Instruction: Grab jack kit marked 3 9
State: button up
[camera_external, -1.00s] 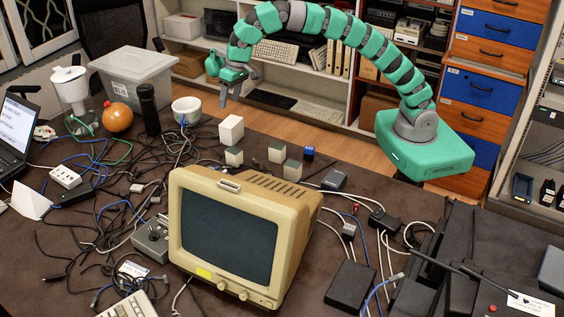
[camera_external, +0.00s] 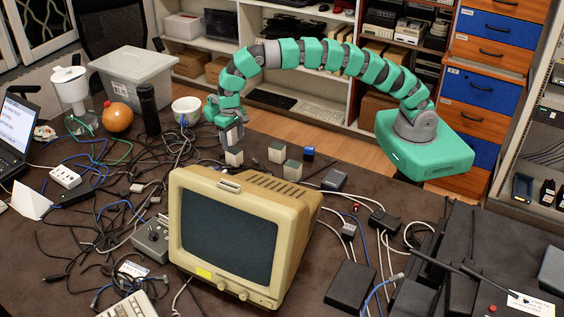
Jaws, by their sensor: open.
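My green gripper (camera_external: 231,140) is open and points down over the far middle of the table, with its fingers around or in front of a white block that they mostly hide. I cannot tell whether they touch it. A small pale block (camera_external: 234,156) stands just below the fingertips in the picture. Two more small pale, grey-sided blocks, one (camera_external: 277,152) farther back and one (camera_external: 292,170) nearer, stand to the right. A small blue block (camera_external: 308,154) is beside them. No marking 3 9 is readable, so I cannot tell which is the jack kit.
A beige monitor (camera_external: 230,235) stands in front of the blocks. A white-green cup (camera_external: 187,110), a black cylinder (camera_external: 148,110) and an orange round object (camera_external: 118,117) stand to the left. Tangled cables cover the left of the table. Black adapters (camera_external: 384,221) lie at right.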

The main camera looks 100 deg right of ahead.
aim_at(233, 150)
notch_tip(233, 150, down, 7)
jog(key=shift+f+b, duration=0.2)
jog(key=shift+b, duration=0.3)
jog(key=shift+c, duration=0.3)
jog(key=c, duration=1.1)
